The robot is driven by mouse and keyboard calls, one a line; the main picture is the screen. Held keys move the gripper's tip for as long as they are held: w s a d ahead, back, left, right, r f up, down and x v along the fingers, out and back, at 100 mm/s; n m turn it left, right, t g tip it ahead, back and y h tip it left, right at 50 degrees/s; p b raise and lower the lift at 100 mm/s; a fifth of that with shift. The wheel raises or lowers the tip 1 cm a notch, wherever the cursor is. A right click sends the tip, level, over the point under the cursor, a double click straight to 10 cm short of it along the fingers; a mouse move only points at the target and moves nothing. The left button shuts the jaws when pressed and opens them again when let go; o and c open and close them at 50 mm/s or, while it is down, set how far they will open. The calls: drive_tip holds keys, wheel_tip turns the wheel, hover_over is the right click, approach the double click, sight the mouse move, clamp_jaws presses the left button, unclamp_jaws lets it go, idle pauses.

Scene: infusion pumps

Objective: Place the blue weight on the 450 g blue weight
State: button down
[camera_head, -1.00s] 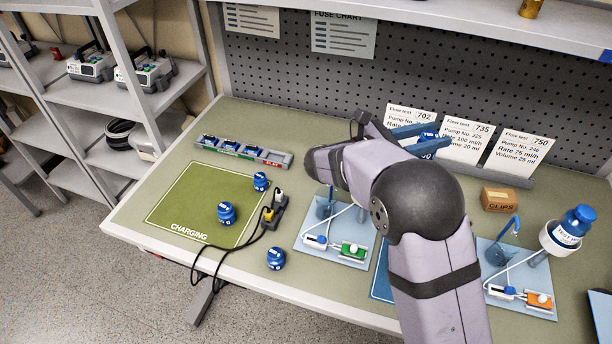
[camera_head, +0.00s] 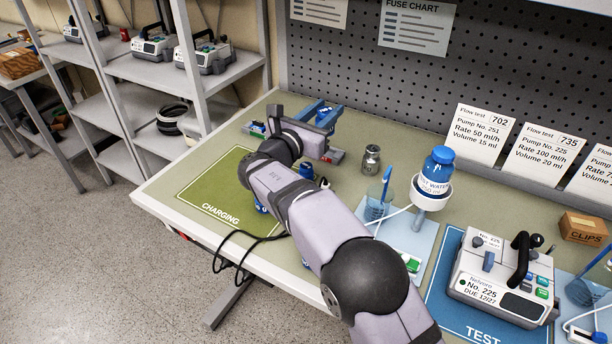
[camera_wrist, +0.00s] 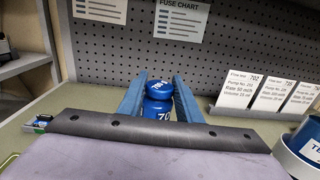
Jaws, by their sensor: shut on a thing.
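My gripper (camera_head: 325,116) has blue fingers and is over the back left of the bench. In the wrist view its fingers (camera_wrist: 161,98) are shut on a blue weight (camera_wrist: 160,109) with white lettering, held upright. Other blue weights show only in part behind my arm in the head view: one on the green charging mat (camera_head: 262,206), one beside the mat (camera_head: 306,171), and one near the front edge (camera_head: 306,263). Their labels cannot be read, so I cannot tell which is the 450 g one.
A silver weight (camera_head: 371,159) stands right of my gripper. A bottle in a white holder (camera_head: 437,170), a pump (camera_head: 503,280) on the blue test mat and a clips box (camera_head: 583,228) are farther right. A battery rack (camera_head: 255,130) is partly hidden by my arm. A black cable crosses the front edge.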

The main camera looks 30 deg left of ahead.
drive_tip(key=s+a+n+y+b, duration=0.1)
drive_tip(key=s+a+y, duration=0.1)
drive_tip(key=a, duration=0.2)
hover_over(306, 165)
drive_tip(key=shift+f+p, duration=0.4)
drive_tip(key=shift+f, duration=2.95)
drive_tip(key=shift+s+f, duration=0.1)
drive_tip(key=shift+f+p, duration=0.35)
drive_tip(key=shift+f, duration=1.4)
drive_tip(key=shift+f, duration=0.15)
drive_tip(key=c, duration=1.5)
unclamp_jaws()
drive_tip(key=shift+f, duration=0.15)
drive_tip(key=shift+o, duration=1.1)
